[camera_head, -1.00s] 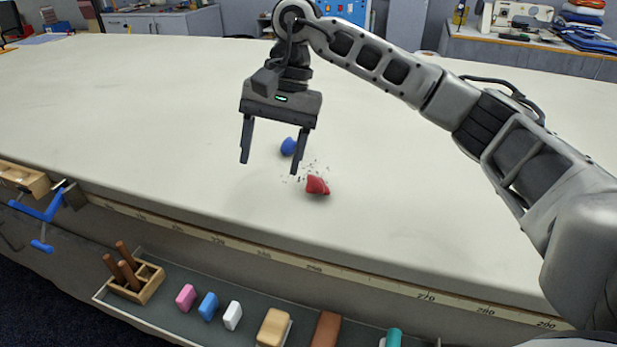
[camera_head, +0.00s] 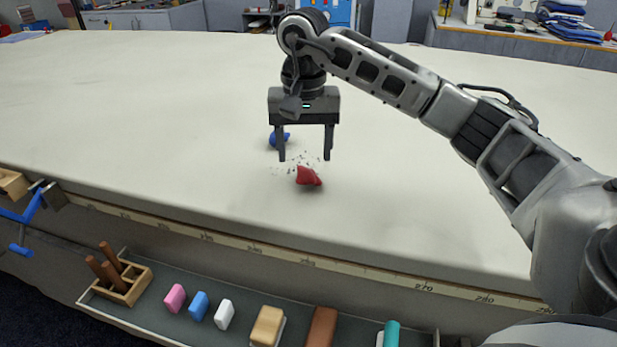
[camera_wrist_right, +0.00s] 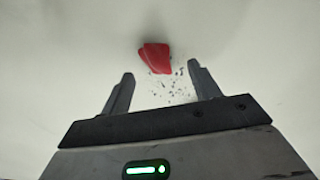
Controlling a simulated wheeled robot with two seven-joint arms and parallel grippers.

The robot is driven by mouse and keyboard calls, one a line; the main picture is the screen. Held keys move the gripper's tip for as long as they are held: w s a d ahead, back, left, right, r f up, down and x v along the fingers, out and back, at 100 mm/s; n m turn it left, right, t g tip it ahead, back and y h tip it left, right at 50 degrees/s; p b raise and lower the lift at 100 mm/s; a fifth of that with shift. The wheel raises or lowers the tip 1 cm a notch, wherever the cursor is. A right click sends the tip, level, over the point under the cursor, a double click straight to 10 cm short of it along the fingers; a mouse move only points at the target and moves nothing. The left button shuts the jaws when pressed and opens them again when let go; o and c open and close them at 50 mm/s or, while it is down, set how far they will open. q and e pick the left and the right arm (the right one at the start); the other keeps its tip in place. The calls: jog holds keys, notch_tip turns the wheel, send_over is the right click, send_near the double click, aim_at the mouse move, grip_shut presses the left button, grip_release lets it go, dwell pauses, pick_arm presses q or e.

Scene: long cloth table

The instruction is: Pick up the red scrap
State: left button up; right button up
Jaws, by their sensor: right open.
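The red scrap (camera_head: 308,176) lies crumpled on the pale cloth table (camera_head: 420,190), near its front edge. My right gripper (camera_head: 304,158) is open and empty, pointing down, with its fingertips behind the scrap in the head view. In the right wrist view the red scrap (camera_wrist_right: 155,58) lies beyond the tips of the open right gripper (camera_wrist_right: 158,76), roughly centred between them and touching neither. My left gripper does not show.
Small dark crumbs (camera_head: 298,160) are scattered by the red scrap. A tray (camera_head: 190,326) below the front edge holds a wooden rack (camera_head: 122,286) and coloured blocks. The table around is clear.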

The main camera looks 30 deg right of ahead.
aim_at(309, 171)
jog(key=f, duration=0.5)
jog(key=shift+s+d+f, duration=0.1)
jog(key=shift+s+d, duration=0.05)
jog(key=shift+d, duration=0.2)
jog(key=c, duration=1.1)
jog(key=shift+o, duration=0.2)
